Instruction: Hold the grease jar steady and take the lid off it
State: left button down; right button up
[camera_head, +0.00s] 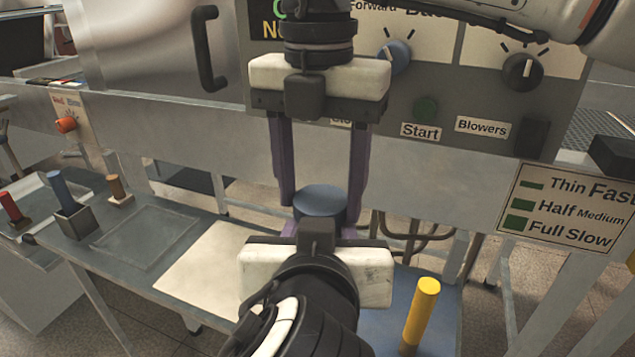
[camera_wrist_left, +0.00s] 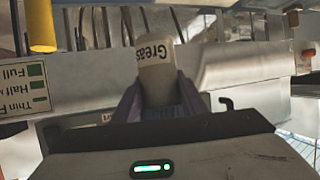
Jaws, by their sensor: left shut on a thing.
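The grease jar (camera_wrist_left: 157,72) is a pale cylinder with a "Grease" label, upside down in the left wrist view. Its blue lid (camera_head: 320,201) faces up in the head view, where the left gripper hides most of the jar body. My left gripper (camera_head: 318,232) comes in from below and is shut on the jar, with a purple finger on each side. My right gripper (camera_head: 320,205) points down from above. Its two long purple fingers are wide apart, one on either side of the lid. I see no clear grip on the lid.
A yellow cylinder (camera_head: 421,312) stands on the blue mat at right. A blue-handled piece (camera_head: 66,203) and a brown-handled one (camera_head: 119,190) stand at left near a clear tray (camera_head: 145,234). The control panel (camera_head: 450,90) with knobs is close behind the right gripper.

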jog(key=shift+a, duration=0.25)
jog(key=c, duration=0.5)
jog(key=n, duration=0.6)
jog(key=shift+s+a+r+n, duration=0.1)
jog(key=shift+s+n, duration=0.05)
jog(key=shift+n, duration=0.25)
jog(key=o, duration=1.2)
jog(key=shift+d, duration=0.2)
